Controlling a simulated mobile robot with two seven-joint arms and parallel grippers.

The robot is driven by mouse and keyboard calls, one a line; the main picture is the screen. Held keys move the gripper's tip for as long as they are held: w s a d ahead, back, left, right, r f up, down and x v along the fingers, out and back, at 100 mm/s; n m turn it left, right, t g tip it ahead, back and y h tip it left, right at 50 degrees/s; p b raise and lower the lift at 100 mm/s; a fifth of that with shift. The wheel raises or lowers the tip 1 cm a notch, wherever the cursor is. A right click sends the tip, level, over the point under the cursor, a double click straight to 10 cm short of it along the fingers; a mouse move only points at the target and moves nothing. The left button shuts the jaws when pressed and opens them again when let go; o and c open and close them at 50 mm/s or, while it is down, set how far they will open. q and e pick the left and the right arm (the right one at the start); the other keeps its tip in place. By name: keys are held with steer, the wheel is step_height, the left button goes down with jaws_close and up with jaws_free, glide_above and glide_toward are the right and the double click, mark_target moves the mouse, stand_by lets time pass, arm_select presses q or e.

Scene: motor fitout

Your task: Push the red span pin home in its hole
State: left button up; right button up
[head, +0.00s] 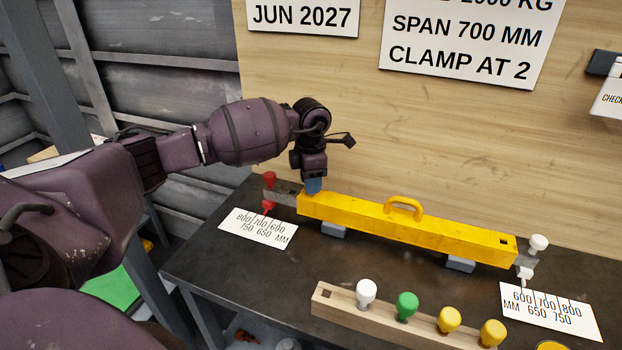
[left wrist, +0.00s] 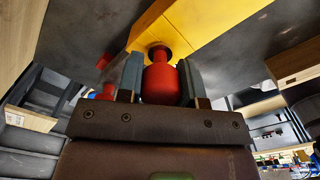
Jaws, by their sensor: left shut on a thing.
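My left gripper (head: 313,186) is at the left end of the yellow beam (head: 365,215), its blue-grey fingers pointing down at the beam's top. In the left wrist view the fingers (left wrist: 160,82) are shut on the red span pin (left wrist: 161,82), one on each side of its wide head. The pin's narrower end meets a dark round hole (left wrist: 160,50) in the yellow beam (left wrist: 197,27). I cannot tell how deep the pin sits. In the head view the gripper hides the pin. My right gripper is not in view.
A red knob (head: 269,178) and a red pointer (head: 267,205) are left of the beam, by a scale plate (head: 258,228). A white knob (head: 538,242) is at its right end. A wooden rack (head: 335,304) with white, green and yellow pins stands in front. A wooden wall is behind.

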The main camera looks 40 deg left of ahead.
arm_select(q)
steer(key=shift+f, duration=0.1)
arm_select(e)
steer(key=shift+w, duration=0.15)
arm_select(q)
steer(key=o, duration=1)
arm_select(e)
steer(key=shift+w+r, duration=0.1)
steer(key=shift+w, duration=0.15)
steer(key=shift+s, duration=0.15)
arm_select(q)
step_height(320, 180, up, 10)
steer(key=shift+f, duration=0.15)
steer(key=shift+r, duration=0.6)
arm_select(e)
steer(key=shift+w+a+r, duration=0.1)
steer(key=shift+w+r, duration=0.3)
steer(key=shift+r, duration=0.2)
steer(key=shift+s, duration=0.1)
